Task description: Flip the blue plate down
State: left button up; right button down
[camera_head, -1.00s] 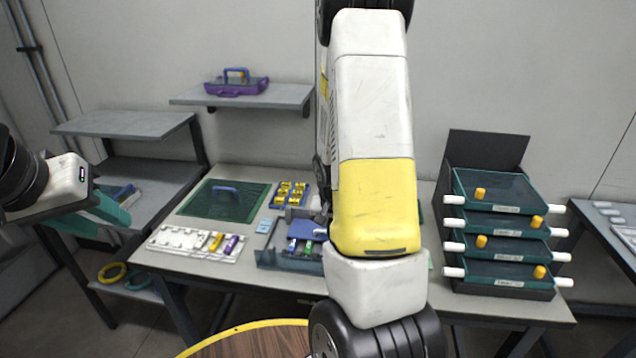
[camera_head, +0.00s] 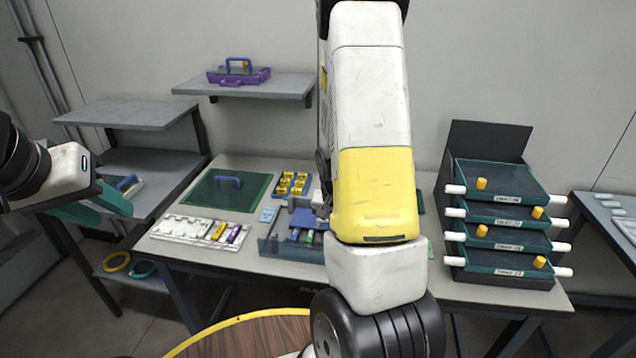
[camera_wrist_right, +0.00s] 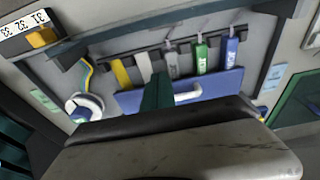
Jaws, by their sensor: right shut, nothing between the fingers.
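The blue plate (camera_head: 303,218) is part of the small blue-grey fixture on the table, partly hidden behind my right arm in the head view. In the right wrist view the blue plate (camera_wrist_right: 222,86) lies across the fixture, with a white handle-like piece (camera_wrist_right: 188,95) on it. My right gripper (camera_wrist_right: 158,92) is shut and empty; its teal fingers overlap the plate beside that white piece. I cannot tell whether they touch. My left gripper (camera_head: 100,203) hangs at the left, away from the table, its teal fingers partly hidden.
Several coloured cartridges (camera_wrist_right: 201,57) stand along the fixture. Stacked dark trays (camera_head: 500,212) stand at the right. A round wooden top (camera_head: 265,335) is in front.

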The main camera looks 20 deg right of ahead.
jog(key=s+a+r, duration=0.5)
jog(key=s+r, duration=0.1)
jog(key=s, duration=0.2)
jog(key=shift+s, duration=0.15)
dwell(0.5)
jog(key=s+a+r+n+t+y, duration=0.1)
jog(key=s+a+r+n, duration=0.1)
jog(key=r, duration=0.6)
jog(key=s+a+r+n+t+y, duration=0.1)
jog(key=s+a+r+n+t, duration=0.1)
jog(key=a+r, duration=0.3)
jog(key=s+a+r+n+t+y, duration=0.1)
jog(key=s+a+r+n, duration=0.1)
jog(key=r, duration=0.9)
jog(key=shift+s+a+r+n, duration=0.3)
jog(key=shift+s+a+n, duration=0.1)
jog(key=shift+s+a, duration=0.3)
jog(key=shift+d, duration=0.1)
